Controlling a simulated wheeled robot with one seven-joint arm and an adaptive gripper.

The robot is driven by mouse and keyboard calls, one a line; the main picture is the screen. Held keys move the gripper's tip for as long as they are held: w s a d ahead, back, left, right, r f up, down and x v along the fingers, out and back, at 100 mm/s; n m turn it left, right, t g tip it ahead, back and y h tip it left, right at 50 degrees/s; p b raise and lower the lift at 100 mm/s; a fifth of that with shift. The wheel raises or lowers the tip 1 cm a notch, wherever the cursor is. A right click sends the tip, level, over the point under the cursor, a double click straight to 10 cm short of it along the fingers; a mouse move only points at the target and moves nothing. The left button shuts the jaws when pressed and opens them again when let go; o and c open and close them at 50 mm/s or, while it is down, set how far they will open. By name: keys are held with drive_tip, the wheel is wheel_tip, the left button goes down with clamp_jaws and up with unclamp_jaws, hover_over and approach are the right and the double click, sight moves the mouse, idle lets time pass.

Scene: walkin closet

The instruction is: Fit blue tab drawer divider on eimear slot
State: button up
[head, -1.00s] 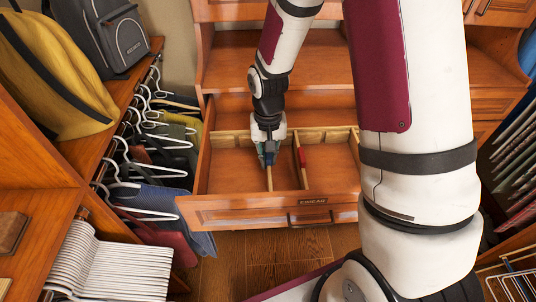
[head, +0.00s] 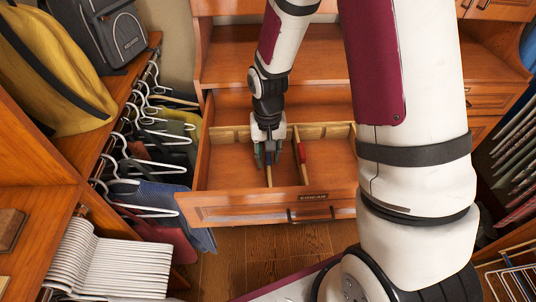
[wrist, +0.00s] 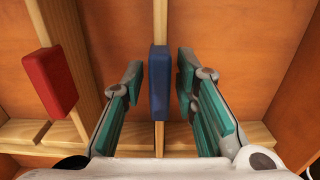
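The blue tab divider (head: 269,174) is a thin wooden strip standing in the open drawer, running front to back. Its blue tab (wrist: 159,85) shows between my fingers in the wrist view. My gripper (head: 268,160) is open, with one teal-padded finger on each side of the tab and a visible gap on both sides. In the wrist view my gripper (wrist: 160,92) holds nothing. The drawer front (head: 250,208) carries a dark nameplate (head: 314,196), which seems to read EIMEAR. The slotted wooden rail (head: 312,131) crosses the drawer's back. Whether the divider's ends sit fully in slots is unclear.
A red tab divider (head: 302,160) stands right of the blue one, and its red tab (wrist: 49,83) is at left in the wrist view. The drawer's right part is clear. Hangers with clothes (head: 150,165) crowd the drawer's left side.

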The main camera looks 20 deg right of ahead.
drive_tip(key=shift+r, duration=0.1)
wheel_tip(320, 180, up, 12)
idle(0.7)
idle(0.4)
drive_tip(key=s+r+n+t, duration=0.3)
drive_tip(key=s+r+t, duration=0.2)
drive_tip(key=s+r, duration=1.2)
drive_tip(key=shift+s+r+n+t, duration=0.3)
drive_tip(key=shift+s+r, duration=0.05)
drive_tip(key=shift+s, duration=0.2)
